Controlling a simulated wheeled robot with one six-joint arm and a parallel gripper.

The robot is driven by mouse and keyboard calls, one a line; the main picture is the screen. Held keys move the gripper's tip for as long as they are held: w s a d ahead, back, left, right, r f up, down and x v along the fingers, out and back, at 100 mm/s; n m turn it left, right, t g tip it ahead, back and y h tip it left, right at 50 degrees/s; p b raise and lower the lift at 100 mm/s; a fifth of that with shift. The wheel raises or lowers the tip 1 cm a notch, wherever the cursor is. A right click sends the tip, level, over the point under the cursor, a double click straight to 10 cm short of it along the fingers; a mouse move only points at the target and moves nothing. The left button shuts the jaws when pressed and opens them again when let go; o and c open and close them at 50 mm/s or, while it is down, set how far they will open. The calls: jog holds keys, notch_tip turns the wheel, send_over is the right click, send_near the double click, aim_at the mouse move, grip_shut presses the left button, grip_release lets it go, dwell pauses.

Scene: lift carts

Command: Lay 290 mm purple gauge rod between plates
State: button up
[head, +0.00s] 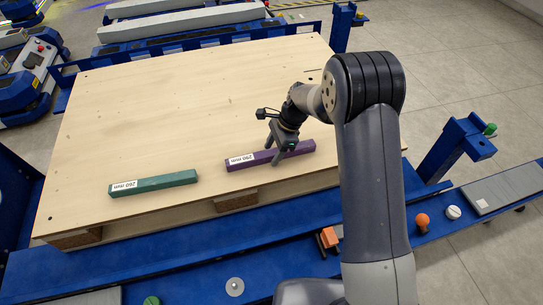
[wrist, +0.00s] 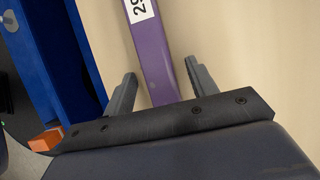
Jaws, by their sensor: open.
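The purple gauge rod (head: 250,159) lies on the light wooden board near its front edge, with a white label on its left end. A green rod (head: 165,183) with a white label reading 260 mm lies to the left on the same board. I cannot make out which plates are meant.
The wooden board (head: 170,115) is mostly bare and rests on a blue lift cart frame (head: 215,245). An orange block (head: 329,237), an orange knob (head: 422,220) and a white knob (head: 453,212) sit on the front rail. A blue post (head: 456,150) stands at right.

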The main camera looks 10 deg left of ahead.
jog(key=shift+c, duration=0.4)
grip_shut()
